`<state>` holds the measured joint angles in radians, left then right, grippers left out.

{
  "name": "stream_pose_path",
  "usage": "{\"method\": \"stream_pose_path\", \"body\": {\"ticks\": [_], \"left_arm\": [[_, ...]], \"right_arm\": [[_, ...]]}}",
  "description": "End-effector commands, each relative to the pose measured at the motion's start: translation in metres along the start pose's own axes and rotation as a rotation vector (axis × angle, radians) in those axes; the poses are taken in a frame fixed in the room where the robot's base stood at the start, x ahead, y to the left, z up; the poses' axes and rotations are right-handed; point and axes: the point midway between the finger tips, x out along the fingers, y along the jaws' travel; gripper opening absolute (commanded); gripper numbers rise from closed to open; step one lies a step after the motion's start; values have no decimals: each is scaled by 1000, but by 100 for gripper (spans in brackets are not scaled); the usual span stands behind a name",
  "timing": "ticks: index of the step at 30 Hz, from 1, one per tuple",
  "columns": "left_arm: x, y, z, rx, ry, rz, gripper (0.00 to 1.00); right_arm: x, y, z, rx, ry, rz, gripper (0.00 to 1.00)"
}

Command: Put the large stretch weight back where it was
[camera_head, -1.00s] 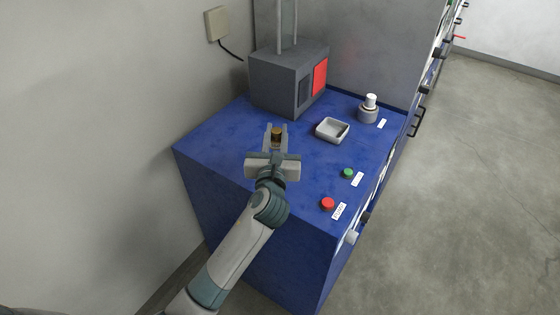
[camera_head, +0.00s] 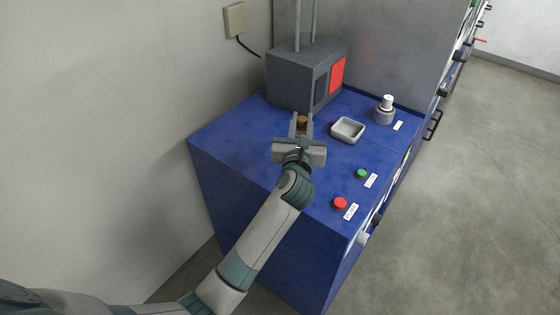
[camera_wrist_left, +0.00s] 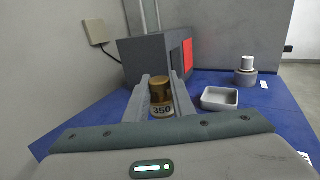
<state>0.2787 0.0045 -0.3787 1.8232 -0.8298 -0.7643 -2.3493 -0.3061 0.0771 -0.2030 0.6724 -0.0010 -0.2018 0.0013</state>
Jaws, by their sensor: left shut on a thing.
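The stretch weight is a small brass cylinder (camera_head: 302,121); in the left wrist view the brass weight (camera_wrist_left: 160,90) stands upright between the fingers, with a pale band reading "350" at its lower end. My left gripper (camera_head: 301,124) is shut on it, over the blue bench top (camera_head: 240,132) and in front of the grey machine. The fingers also show in the left wrist view (camera_wrist_left: 160,95). I cannot tell whether the weight's bottom touches the bench. My right gripper is not in view.
The grey machine (camera_head: 291,84) with a red panel (camera_head: 337,76) stands just beyond the weight. A pale square tray (camera_head: 347,130) and a grey-white stacked cylinder (camera_head: 385,110) are to the right. Green (camera_head: 362,173) and red (camera_head: 340,203) buttons sit nearer the front.

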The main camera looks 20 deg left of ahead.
Motion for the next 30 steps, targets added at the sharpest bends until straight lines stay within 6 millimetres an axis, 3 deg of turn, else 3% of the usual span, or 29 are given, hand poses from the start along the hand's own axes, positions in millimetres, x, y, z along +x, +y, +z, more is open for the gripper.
{"method": "stream_pose_path", "body": {"ticks": [8, 18, 30], "left_arm": [[-38, 32, -28, 1, 2, 0, 0], [-70, 61, -55, 1, -1, 0, 0], [-72, 63, -57, 0, -2, 0, 0]], "right_arm": [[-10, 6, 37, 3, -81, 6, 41], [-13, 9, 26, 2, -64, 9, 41], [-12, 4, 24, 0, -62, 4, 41]]}}
